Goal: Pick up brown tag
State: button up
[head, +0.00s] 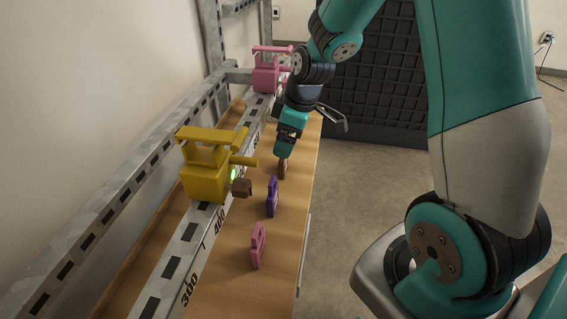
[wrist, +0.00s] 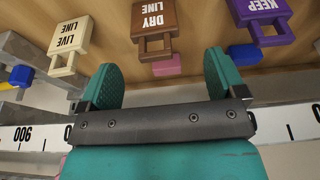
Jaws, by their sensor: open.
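The brown tag (wrist: 154,16) reads "DRY LINE", upside down in the wrist view, with its loop toward my gripper. In the head view the brown tag (head: 283,169) stands on the wooden shelf just below my gripper (head: 286,153). In the wrist view my gripper (wrist: 162,76) is open and empty, its two teal fingers apart. The tag lies beyond the fingertips, roughly centred on the gap, with no finger seen around it.
A cream "LIVE LINE" tag (wrist: 70,42) and a purple "KEEP" tag (wrist: 262,10) flank the brown one. A pink tag (head: 258,245) stands nearer on the shelf. A yellow clamp (head: 204,170) and a pink clamp (head: 267,72) sit on the marked rail (head: 172,268).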

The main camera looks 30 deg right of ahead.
jog(key=shift+d+x, duration=0.15)
jog(key=shift+x, duration=1.35)
jog(key=shift+d+x, duration=0.1)
jog(key=shift+x, duration=1.4)
jog(key=shift+w, duration=0.1)
jog(key=c, duration=1)
